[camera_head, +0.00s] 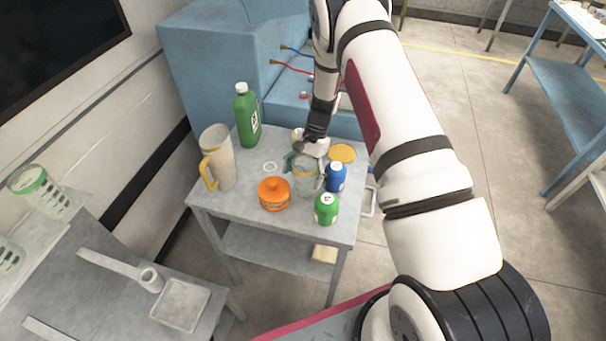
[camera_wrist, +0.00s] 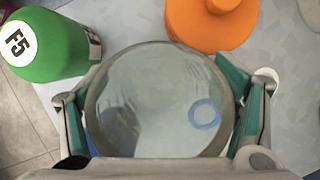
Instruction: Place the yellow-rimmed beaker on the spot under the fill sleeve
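A clear round beaker (camera_wrist: 150,110) fills the middle of the wrist view, seen from above. Its rim looks dull grey-olive there, and I cannot make out yellow. In the head view the clear beaker (camera_head: 308,182) stands upright on the small grey table (camera_head: 240,205). My gripper (camera_wrist: 165,110) has a teal-padded finger on each side of it, very close to the wall; firm contact cannot be told. A white tube on a flat arm (camera_head: 150,281) above a square tray (camera_head: 180,305), lower left, may be the fill sleeve; I cannot be sure.
Close around the beaker stand an orange pot (camera_head: 274,194), a green can (camera_head: 327,208) and a blue can (camera_head: 336,177). A pale pitcher with yellow rim and handle (camera_head: 220,165), a green bottle (camera_head: 247,118) and a yellow disc (camera_head: 341,153) share the table.

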